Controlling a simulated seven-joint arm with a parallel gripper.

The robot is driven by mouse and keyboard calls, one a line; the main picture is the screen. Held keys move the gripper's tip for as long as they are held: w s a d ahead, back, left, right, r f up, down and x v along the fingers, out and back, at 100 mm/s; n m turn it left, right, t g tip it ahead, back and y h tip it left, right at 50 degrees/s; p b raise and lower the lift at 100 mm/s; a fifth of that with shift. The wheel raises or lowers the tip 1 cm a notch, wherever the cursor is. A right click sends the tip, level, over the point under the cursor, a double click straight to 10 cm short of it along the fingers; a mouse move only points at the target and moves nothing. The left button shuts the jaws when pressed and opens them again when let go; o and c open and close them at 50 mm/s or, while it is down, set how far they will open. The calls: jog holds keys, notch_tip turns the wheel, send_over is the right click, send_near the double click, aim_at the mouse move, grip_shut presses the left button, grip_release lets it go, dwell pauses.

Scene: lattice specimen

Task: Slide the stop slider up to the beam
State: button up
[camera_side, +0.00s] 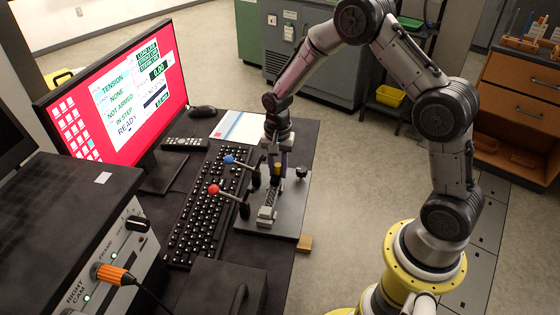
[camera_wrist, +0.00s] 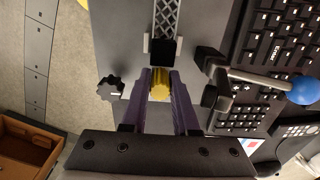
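A grey lattice beam (camera_wrist: 167,18) lies on the fixture plate (camera_side: 291,215); it also shows in the side view (camera_side: 268,207). At its near end in the wrist view is a black block (camera_wrist: 161,52) with pale pieces at its sides. A yellow ribbed knob (camera_wrist: 160,84), apparently the top of the stop slider, stands just behind that block, in line with the beam. My gripper (camera_wrist: 160,82) has its purple fingers on both sides of this knob, with no clear gap. In the side view, my gripper (camera_side: 276,172) points down over the plate's far end and partly hides the slider.
A blue-ball lever (camera_wrist: 301,90) and a red-ball lever (camera_side: 214,189) stand beside the fixture, near the keyboard (camera_side: 203,215). A black knob (camera_wrist: 111,88) is on the other side. A monitor (camera_side: 115,92) stands at the left. A wooden block (camera_side: 305,244) sits by the plate's corner.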

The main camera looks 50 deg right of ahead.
aim_at(278, 165)
jog(key=o, duration=0.4)
jog(key=shift+c, duration=0.2)
jog(key=shift+r, duration=2.75)
